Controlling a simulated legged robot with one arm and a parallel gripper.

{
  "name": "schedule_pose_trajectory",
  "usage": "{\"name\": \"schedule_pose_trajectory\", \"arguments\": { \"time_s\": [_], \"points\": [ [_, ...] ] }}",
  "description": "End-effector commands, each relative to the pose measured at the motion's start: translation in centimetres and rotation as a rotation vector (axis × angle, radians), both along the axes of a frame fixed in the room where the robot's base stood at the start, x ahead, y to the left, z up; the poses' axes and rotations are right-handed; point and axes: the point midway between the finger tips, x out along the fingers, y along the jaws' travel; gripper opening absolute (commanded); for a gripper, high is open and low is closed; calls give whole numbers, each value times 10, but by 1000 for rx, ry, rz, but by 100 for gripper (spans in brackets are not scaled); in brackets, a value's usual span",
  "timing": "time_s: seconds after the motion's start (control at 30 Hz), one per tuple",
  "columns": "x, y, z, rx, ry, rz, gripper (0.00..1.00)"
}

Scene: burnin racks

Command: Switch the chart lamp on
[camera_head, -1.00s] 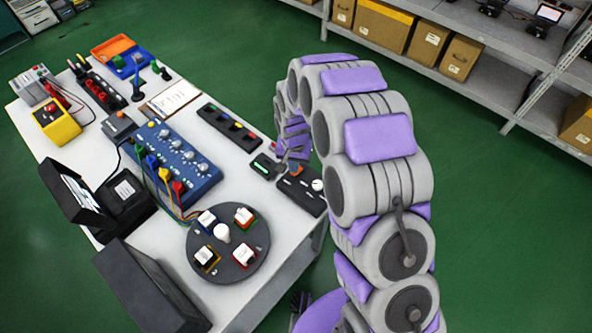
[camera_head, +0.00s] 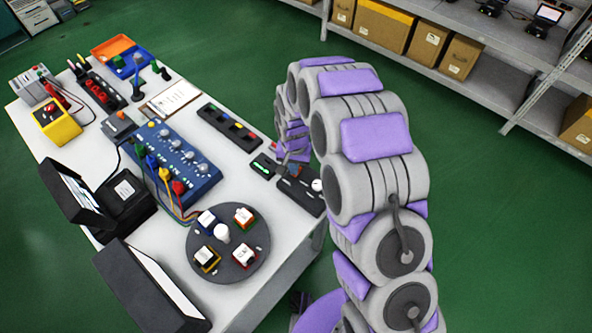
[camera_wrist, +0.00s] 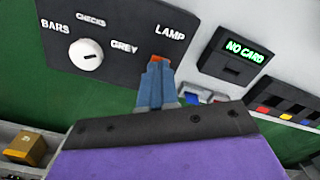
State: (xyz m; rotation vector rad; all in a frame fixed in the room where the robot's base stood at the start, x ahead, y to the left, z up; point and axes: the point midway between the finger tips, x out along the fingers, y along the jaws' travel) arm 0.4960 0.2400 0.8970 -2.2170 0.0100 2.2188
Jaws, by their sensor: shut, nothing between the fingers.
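A dark control panel (camera_wrist: 105,35) lies at the near right corner of the table; it also shows in the head view (camera_head: 300,195). It has a white dial (camera_wrist: 86,55) marked BARS, CHECKS and GREY, and the word LAMP. An orange-red switch (camera_wrist: 158,58) sits just below LAMP. My gripper (camera_wrist: 156,68) is shut and empty, its blue fingertips at the switch and covering most of it. I cannot tell whether they touch it or which way it is set. In the head view my gripper (camera_head: 292,170) is over the panel.
A small reader (camera_wrist: 240,55) showing NO CARD lies right of the panel in the wrist view. A strip with coloured keys (camera_wrist: 285,110) is beyond it. A round turntable (camera_head: 228,262) with white-topped blocks and a blue box with knobs (camera_head: 180,160) share the table.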

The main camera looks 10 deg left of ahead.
Motion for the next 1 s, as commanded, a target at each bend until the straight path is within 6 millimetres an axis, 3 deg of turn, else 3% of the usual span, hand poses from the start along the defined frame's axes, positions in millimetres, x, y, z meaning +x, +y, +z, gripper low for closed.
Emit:
{"name": "schedule_pose_trajectory", "arguments": {
  "time_s": [1.0],
  "points": [
    [0,0,68,0,0,0,0]
  ]
}}
